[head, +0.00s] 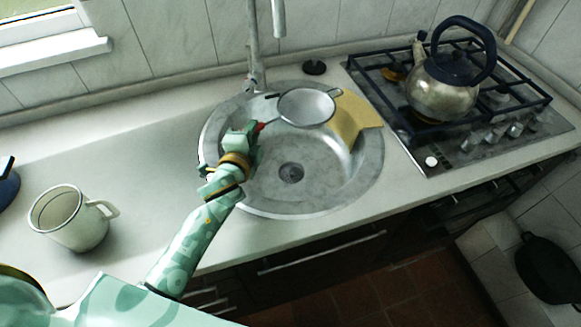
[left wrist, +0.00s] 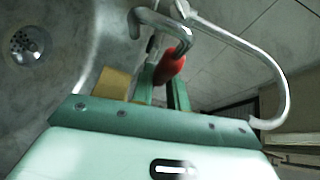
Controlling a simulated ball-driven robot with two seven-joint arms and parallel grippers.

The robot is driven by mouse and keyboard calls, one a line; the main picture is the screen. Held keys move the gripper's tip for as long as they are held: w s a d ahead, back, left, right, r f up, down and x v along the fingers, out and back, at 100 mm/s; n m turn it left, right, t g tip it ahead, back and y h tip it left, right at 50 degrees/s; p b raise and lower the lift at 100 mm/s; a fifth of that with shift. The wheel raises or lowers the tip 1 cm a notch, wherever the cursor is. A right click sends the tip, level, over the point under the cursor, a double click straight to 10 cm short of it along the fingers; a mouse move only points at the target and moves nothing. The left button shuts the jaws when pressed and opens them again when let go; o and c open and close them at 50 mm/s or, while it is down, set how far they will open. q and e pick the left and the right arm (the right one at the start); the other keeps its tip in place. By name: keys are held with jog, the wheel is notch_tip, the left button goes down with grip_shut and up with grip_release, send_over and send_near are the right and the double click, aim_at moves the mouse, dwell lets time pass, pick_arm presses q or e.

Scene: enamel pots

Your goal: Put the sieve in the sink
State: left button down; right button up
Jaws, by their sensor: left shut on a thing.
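The sieve (head: 306,107) is a round metal mesh bowl with a thin rim. In the head view it is over the back part of the round steel sink (head: 372,172), beside a yellow cloth. My left gripper (head: 256,130) is over the left part of the basin, shut on the sieve's red handle. The handle shows as a red piece between the fingers in the left wrist view (left wrist: 170,66). I cannot tell whether the sieve touches the sink. The drain (head: 291,173) is bare. My right gripper is not in view.
The tap (head: 254,50) rises behind the sink. The yellow cloth (head: 352,115) drapes over the sink's back right rim. A kettle (head: 441,88) stands on the gas hob at right. A cream mug (head: 71,218) stands on the counter at left. The counter between mug and sink is clear.

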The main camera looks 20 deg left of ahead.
pick_arm(q)
jog(key=shift+r, duration=0.1)
jog(key=c, duration=1.3)
grip_release()
jog(key=shift+s, duration=0.15)
jog(key=s, duration=0.5)
jog(key=s+r+p, duration=0.1)
jog(key=s, duration=0.4)
jog(key=s+d+r, duration=0.1)
jog(key=s, duration=0.5)
jog(key=shift+r+p, duration=0.2)
jog(key=shift+p, duration=0.2)
jog(key=shift+d, duration=0.1)
